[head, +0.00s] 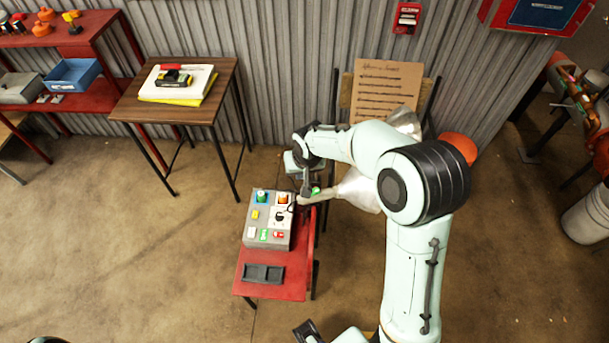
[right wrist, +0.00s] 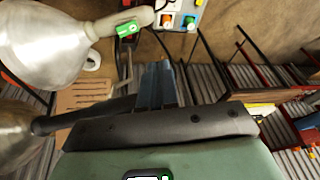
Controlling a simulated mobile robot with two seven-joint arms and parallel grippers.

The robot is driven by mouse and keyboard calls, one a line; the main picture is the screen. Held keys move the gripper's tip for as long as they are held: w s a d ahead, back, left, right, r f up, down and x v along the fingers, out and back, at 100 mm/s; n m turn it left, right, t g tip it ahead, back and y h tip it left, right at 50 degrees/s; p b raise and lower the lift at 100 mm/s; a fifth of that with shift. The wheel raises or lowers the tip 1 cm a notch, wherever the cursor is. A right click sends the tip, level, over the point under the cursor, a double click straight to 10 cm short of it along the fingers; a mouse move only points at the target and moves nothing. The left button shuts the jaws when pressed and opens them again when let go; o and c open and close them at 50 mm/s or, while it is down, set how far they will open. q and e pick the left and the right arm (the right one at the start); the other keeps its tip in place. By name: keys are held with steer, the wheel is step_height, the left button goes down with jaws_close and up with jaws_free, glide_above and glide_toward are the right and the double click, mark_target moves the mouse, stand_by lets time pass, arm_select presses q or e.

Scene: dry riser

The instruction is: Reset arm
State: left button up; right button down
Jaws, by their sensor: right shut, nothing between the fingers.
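My right arm reaches up from the lower right in the head view and bends back left at its elbow. My right gripper (head: 308,189) hangs close to the far right corner of a grey control box (head: 252,233). In the right wrist view its dark fingers (right wrist: 156,86) are together, with nothing between them.
The control box stands on a small red table (head: 285,287) with a dark tray (head: 262,274). A second silver cone (head: 405,122) is behind my forearm, near a written board (head: 385,90). A brown table (head: 135,103) stands at the back left. The floor at left is clear.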

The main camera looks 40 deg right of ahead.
arm_select(q)
steer(key=shift+r, duration=0.1)
arm_select(e)
steer(key=shift+s+a+r, duration=0.1)
steer(key=shift+a+r, duration=0.15)
steer(key=shift+r, duration=0.25)
steer(key=s+a+f+g+y+p, duration=0.1)
steer(key=s+a+f, duration=0.25)
steer(key=f, duration=0.35)
steer(key=s+a+f+n+g, duration=0.1)
steer(key=s+a+f, duration=0.1)
steer(key=s+f, duration=0.35)
steer(key=s+a+f+g+y+p, duration=0.1)
steer(key=s+a+f, duration=0.15)
steer(key=f, duration=0.55)
arm_select(q)
steer(key=r, duration=0.1)
steer(key=w+r, duration=0.1)
steer(key=shift+w+r, duration=0.2)
steer(key=shift+r, duration=0.2)
arm_select(e)
steer(key=s+a+f+y, duration=0.1)
steer(key=s+a+f, duration=0.2)
steer(key=s, duration=0.5)
steer(key=s+a+f+g+y, duration=0.1)
steer(key=s+a+f, duration=0.3)
steer(key=s, duration=0.5)
steer(key=shift+a+g, duration=0.3)
steer(key=shift+a, duration=0.7)
steer(key=shift+d, duration=0.1)
